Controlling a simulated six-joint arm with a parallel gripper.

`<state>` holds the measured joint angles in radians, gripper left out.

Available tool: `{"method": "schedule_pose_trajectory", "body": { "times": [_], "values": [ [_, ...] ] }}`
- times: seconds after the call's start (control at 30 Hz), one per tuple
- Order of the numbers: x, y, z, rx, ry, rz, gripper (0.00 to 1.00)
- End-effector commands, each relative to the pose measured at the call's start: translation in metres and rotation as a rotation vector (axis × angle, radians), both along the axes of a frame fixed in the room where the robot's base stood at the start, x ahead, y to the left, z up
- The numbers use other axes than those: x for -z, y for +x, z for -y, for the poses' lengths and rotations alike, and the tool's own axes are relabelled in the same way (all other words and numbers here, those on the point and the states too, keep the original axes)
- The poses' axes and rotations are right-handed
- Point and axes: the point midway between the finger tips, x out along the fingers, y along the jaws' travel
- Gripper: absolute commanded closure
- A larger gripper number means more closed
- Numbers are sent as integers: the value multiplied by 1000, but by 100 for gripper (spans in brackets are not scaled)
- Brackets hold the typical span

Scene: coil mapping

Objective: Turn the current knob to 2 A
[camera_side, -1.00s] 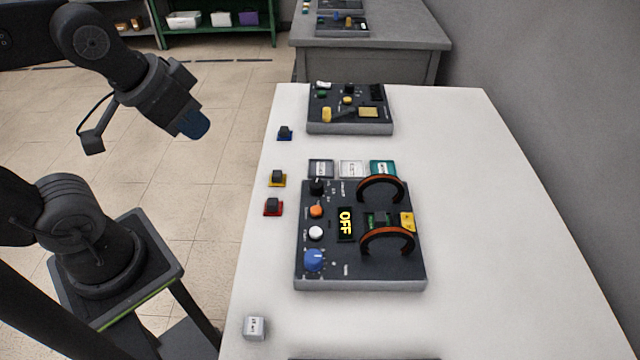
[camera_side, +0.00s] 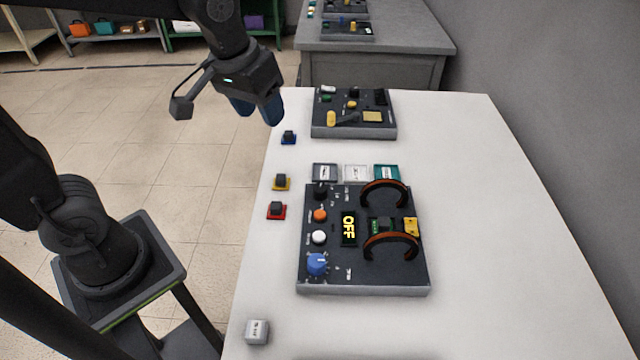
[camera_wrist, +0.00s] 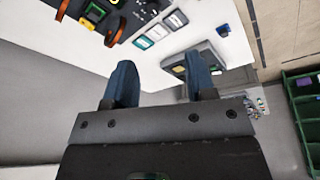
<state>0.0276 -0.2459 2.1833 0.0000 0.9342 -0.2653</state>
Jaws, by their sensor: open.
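The coil panel (camera_side: 345,280) is a dark box on the white table, with two copper-and-black coil arcs (camera_side: 390,247) and a display (camera_side: 348,228) reading OFF. Along its left side are a black knob (camera_side: 320,190), an orange knob (camera_side: 320,215), a white knob (camera_side: 319,238) and a blue knob (camera_side: 317,263). Their labels are too small to read, so I cannot tell which is the current knob. My gripper (camera_side: 258,110) is open and empty, above the table's far left edge, well apart from the panel. Its blue fingers also show in the wrist view (camera_wrist: 162,85).
A second panel (camera_side: 352,132) stands behind. Three tiles, grey (camera_side: 324,172), white (camera_side: 356,173) and teal (camera_side: 387,172), lie between the panels. Blue (camera_side: 289,137), yellow (camera_side: 282,183) and red (camera_side: 277,210) blocks and a white cube (camera_side: 256,332) line the left edge. The table's right side is clear.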

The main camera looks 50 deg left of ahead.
Motion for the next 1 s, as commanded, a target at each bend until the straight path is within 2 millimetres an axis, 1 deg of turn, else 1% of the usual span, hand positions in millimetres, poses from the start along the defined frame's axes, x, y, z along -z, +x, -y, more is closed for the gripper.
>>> {"method": "schedule_pose_trajectory", "body": {
  "times": [0.03, 0.1, 0.2, 0.3, 0.4, 0.53, 0.67, 0.77, 0.87, 1.0],
  "values": [
    [10, 17, 2, -30, -8, -41, 44],
    [22, 38, 5, -76, -18, -88, 40],
    [44, 66, 9, -145, -27, -150, 40],
    [67, 88, 12, -204, -31, -201, 40],
    [85, 103, 15, -247, -32, -239, 40],
    [99, 112, 17, -278, -31, -265, 40],
    [108, 114, 18, -285, -31, -272, 40],
    [119, 114, 18, -285, -31, -273, 40],
    [137, 113, 17, -285, -30, -276, 40],
    [167, 113, 17, -284, -30, -275, 40]
  ]
}}
